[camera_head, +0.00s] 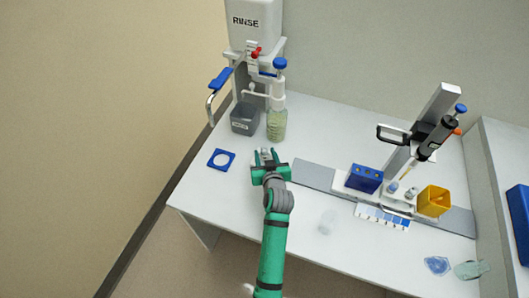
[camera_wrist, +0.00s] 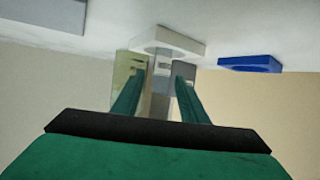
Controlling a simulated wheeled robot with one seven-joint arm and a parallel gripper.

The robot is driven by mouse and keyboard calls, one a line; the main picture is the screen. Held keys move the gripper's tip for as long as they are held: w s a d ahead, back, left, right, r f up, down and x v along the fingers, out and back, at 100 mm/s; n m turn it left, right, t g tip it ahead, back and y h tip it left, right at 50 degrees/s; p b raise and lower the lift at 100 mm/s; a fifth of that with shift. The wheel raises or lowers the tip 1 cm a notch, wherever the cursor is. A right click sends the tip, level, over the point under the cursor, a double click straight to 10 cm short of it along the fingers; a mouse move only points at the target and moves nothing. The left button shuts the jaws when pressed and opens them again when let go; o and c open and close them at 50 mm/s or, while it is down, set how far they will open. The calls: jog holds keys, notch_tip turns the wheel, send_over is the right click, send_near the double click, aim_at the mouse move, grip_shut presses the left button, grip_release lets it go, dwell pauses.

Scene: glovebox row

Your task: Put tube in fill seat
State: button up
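My gripper (camera_head: 266,156) is low over the table, just in front of the bottle-top dispenser (camera_head: 276,122). In the wrist view its two fingers (camera_wrist: 160,75) stand a little apart, with a pale, translucent tube (camera_wrist: 160,95) between them; the fingers appear closed on it. The tube is mostly hidden by the gripper in the head view. A white ring-shaped seat (camera_wrist: 168,42) shows just beyond the fingertips in the wrist view. It looks very close to the tube, but I cannot tell whether they touch.
A blue square with a round opening (camera_head: 221,160) lies to the left. Behind stand a grey bin (camera_head: 244,118) and the RINSE container (camera_head: 254,22). To the right are a blue rack (camera_head: 363,178), a yellow bin (camera_head: 434,201) and a pipette stand (camera_head: 433,115). The front-left table is clear.

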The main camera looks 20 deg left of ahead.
jog(key=s+d, duration=0.3)
jog(key=s, duration=0.2)
jog(key=s+d+m+h, duration=0.1)
jog(key=s+d, duration=0.2)
jog(key=s, duration=0.3)
jog(key=s+d+f+m+t+h, duration=0.1)
jog(key=s+d, duration=0.2)
jog(key=s, duration=0.2)
jog(key=shift+s+d, duration=0.15)
jog(key=shift+d, duration=0.2)
jog(key=s+d, duration=0.1)
jog(key=s, duration=0.1)
jog(key=s+d+m+h, duration=0.1)
jog(key=s+d, duration=0.1)
jog(key=s, duration=0.1)
jog(key=s+d+f+h, duration=0.1)
jog(key=s, duration=0.2)
jog(key=shift+d+f+m+t, duration=0.1)
jog(key=shift+d+m+t, duration=0.05)
jog(key=shift+m+t, duration=0.2)
jog(key=s+d+r+m+t+h, duration=0.1)
jog(key=s+r, duration=0.3)
jog(key=s, duration=0.5)
jog(key=s+d+r+m+h, duration=0.1)
jog(key=s+d+r, duration=0.2)
jog(key=s, duration=0.7)
jog(key=shift+d+r+t, duration=0.35)
jog(key=shift+r, duration=0.2)
